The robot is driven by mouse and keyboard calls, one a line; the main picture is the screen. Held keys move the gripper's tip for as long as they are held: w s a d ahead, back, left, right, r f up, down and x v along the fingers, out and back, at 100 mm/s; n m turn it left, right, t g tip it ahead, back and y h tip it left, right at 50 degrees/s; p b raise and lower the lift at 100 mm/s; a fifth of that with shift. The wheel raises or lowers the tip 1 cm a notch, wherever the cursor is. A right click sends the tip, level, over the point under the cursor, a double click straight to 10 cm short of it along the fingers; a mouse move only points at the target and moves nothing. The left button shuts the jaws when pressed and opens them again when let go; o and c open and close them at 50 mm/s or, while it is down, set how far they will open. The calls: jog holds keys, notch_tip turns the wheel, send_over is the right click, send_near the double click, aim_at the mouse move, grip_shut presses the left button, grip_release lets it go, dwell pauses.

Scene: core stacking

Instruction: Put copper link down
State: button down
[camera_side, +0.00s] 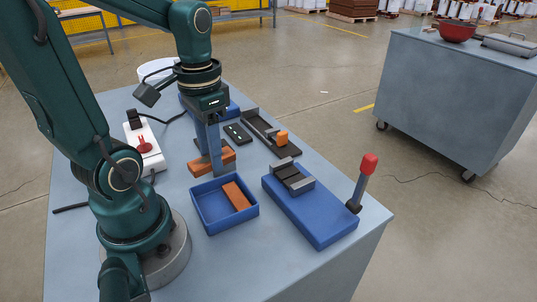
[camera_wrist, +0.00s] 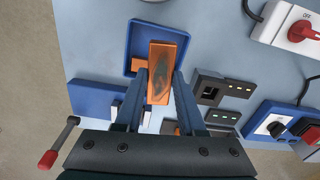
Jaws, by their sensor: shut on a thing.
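My gripper (camera_side: 215,163) points down over the table, and its fingers (camera_wrist: 160,88) are shut on a copper link (camera_wrist: 161,62). The link is a flat, orange-brown bar, and it also shows at the fingertips in the side view (camera_side: 198,167). In the wrist view it overlaps the blue tray (camera_wrist: 135,27). In the side view it appears just behind the tray (camera_side: 213,229); I cannot tell whether it touches anything below. A second copper link (camera_side: 236,195) lies inside the tray, tilted against its right side.
A blue fixture (camera_side: 325,228) with a grey clamp and a red-knobbed lever (camera_side: 368,165) stands at the right. Behind are a dark rail with an orange block (camera_side: 282,138) and a small dark box (camera_side: 237,134). A white box with a red switch (camera_side: 143,145) is at left.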

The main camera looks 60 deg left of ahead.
send_over(252, 244)
notch_tip(252, 244, down, 7)
jog(key=shift+f, duration=1.8)
jog(key=shift+f, duration=0.2)
jog(key=c, duration=0.5)
grip_release()
jog(key=shift+r, duration=2.65)
jog(key=a+r+m+t, duration=0.1)
jog(key=a+r+t, duration=0.2)
jog(key=r, duration=0.6)
jog(key=shift+s+r+t, duration=0.15)
jog(key=shift+s+t, duration=0.05)
jog(key=shift+t, duration=0.8)
jog(key=shift+o, duration=0.5)
jog(key=shift+s+a+r+t, duration=0.2)
jog(key=shift+a+r+t, duration=0.1)
jog(key=shift+r, duration=0.1)
